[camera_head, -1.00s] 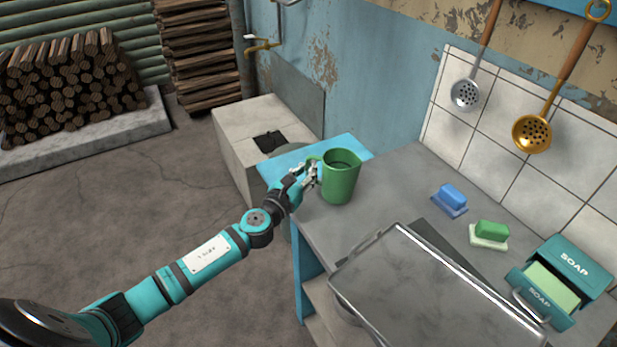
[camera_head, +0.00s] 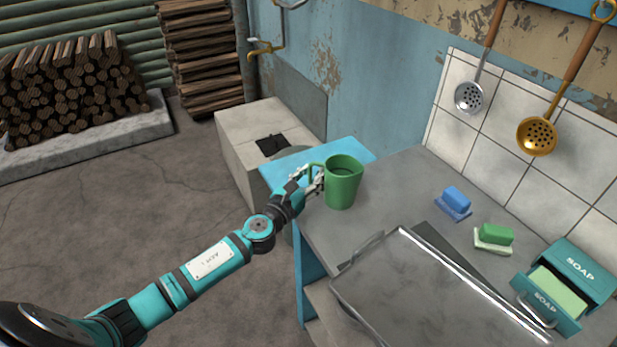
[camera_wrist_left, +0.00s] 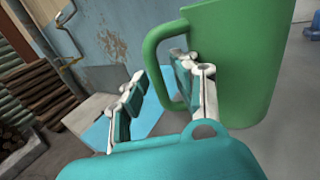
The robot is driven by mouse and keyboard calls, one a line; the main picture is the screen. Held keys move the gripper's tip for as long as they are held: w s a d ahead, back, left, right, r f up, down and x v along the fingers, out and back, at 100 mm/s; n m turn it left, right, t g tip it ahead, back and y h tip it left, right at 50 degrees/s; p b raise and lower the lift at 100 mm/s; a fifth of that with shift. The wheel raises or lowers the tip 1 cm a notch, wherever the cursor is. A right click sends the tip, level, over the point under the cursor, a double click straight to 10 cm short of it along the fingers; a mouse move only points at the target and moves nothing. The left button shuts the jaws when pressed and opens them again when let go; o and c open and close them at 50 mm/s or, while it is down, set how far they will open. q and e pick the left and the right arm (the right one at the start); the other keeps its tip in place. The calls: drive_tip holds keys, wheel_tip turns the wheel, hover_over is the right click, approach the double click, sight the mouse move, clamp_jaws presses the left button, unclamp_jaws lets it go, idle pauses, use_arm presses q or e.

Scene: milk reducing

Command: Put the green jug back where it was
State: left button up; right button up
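The green jug (camera_head: 343,184) stands upright at the left end of the grey counter (camera_head: 400,190), with its handle (camera_head: 313,173) toward the left. My left gripper (camera_head: 314,184) is at the handle. In the left wrist view the jug (camera_wrist_left: 240,65) fills the upper right. There the fingers of my left gripper (camera_wrist_left: 160,82) are spread apart, with the handle bar (camera_wrist_left: 153,62) showing in the gap between them. The right finger overlaps the handle opening, and I cannot tell whether it touches the jug. My right gripper is not in view.
A large metal tray (camera_head: 430,290) lies on the front of the counter. A blue sponge (camera_head: 455,199), a green sponge (camera_head: 495,236) and a soap box (camera_head: 575,280) are to the right. A blue surface (camera_head: 345,149) and a pale stove-like block (camera_head: 240,135) lie behind.

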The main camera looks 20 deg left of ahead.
use_arm(q)
drive_tip(key=shift+r, duration=0.25)
drive_tip(key=s+a, duration=0.1)
drive_tip(key=s, duration=1)
drive_tip(key=s+a+f+n+g+y, duration=0.1)
drive_tip(key=s+a+f+n+g, duration=0.4)
drive_tip(key=f, duration=0.6)
drive_tip(key=s+f+n+y+b, duration=0.1)
drive_tip(key=s+f+n+y, duration=0.15)
drive_tip(key=f+n, duration=0.65)
drive_tip(key=s+a+f+n+g+y, duration=0.1)
drive_tip(key=s+a+f+n+g, duration=0.25)
drive_tip(key=f, duration=1.05)
drive_tip(key=s+d+f+n+g, duration=0.35)
drive_tip(key=s+f+n, duration=0.35)
drive_tip(key=s+f, duration=0.55)
drive_tip(key=s+d+f+n+g+p, duration=0.1)
drive_tip(key=s+d+n, duration=0.1)
drive_tip(key=s, duration=0.5)
drive_tip(key=s+d+f+n+g+h+p, duration=0.1)
drive_tip(key=s+d+f+n+g, duration=0.1)
drive_tip(key=s+n, duration=0.3)
drive_tip(key=s+d+f+n+g+h+p, duration=0.1)
drive_tip(key=s+d+f+n, duration=0.1)
drive_tip(key=s, duration=0.7)
drive_tip(key=shift+s+d+n+g, duration=0.35)
drive_tip(key=shift+d+n, duration=0.4)
drive_tip(key=shift+d, duration=0.3)
drive_tip(key=shift+f, duration=0.1)
